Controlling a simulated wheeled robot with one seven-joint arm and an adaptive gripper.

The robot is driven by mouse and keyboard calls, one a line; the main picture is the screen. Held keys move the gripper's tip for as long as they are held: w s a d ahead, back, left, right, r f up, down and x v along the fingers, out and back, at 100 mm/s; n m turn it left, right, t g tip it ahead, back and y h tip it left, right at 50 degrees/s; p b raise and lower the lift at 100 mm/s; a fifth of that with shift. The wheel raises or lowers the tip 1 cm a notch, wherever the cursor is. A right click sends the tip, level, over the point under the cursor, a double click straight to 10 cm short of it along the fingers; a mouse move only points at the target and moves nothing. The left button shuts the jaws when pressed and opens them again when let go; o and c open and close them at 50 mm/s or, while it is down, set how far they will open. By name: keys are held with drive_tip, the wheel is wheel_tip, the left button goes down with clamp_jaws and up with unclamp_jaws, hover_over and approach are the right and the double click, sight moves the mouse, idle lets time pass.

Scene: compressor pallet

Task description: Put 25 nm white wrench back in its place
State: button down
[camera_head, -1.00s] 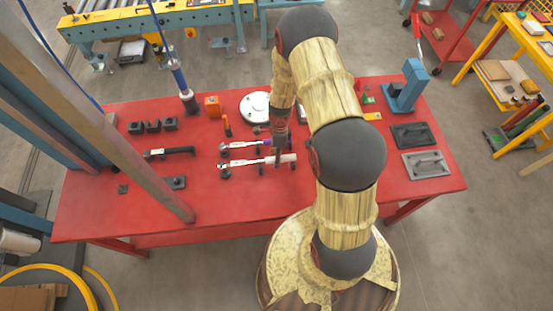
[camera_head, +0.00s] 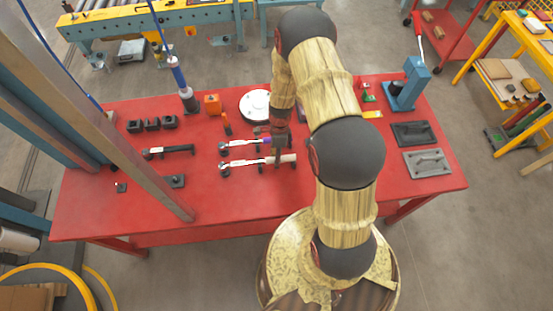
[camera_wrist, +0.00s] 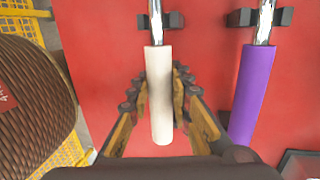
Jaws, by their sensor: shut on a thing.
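The white-handled wrench (camera_head: 245,163) lies across the red table, left of my arm, with its head to the left. In the wrist view its white handle (camera_wrist: 159,95) lies between my gripper's fingers, and its metal shaft sits at a black holder (camera_wrist: 161,20). My gripper (camera_wrist: 157,95) is shut on the white handle, one finger on each side. In the head view my gripper (camera_head: 277,160) is down at the handle, partly hidden by my arm. The purple-handled wrench (camera_wrist: 249,95) lies parallel, just to the right in the wrist view, apart from my fingers.
A black-handled wrench (camera_head: 168,150) lies further left on the red table (camera_head: 230,205). A white round flange (camera_head: 257,105) and an orange block (camera_head: 212,104) stand behind the wrenches. Grey plates (camera_head: 426,163) lie at the right. The table front is clear.

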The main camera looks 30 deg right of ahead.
drive_tip(key=shift+f, duration=0.15)
drive_tip(key=c, duration=1.5)
unclamp_jaws()
drive_tip(key=shift+c, duration=0.2)
drive_tip(key=v, duration=1.2)
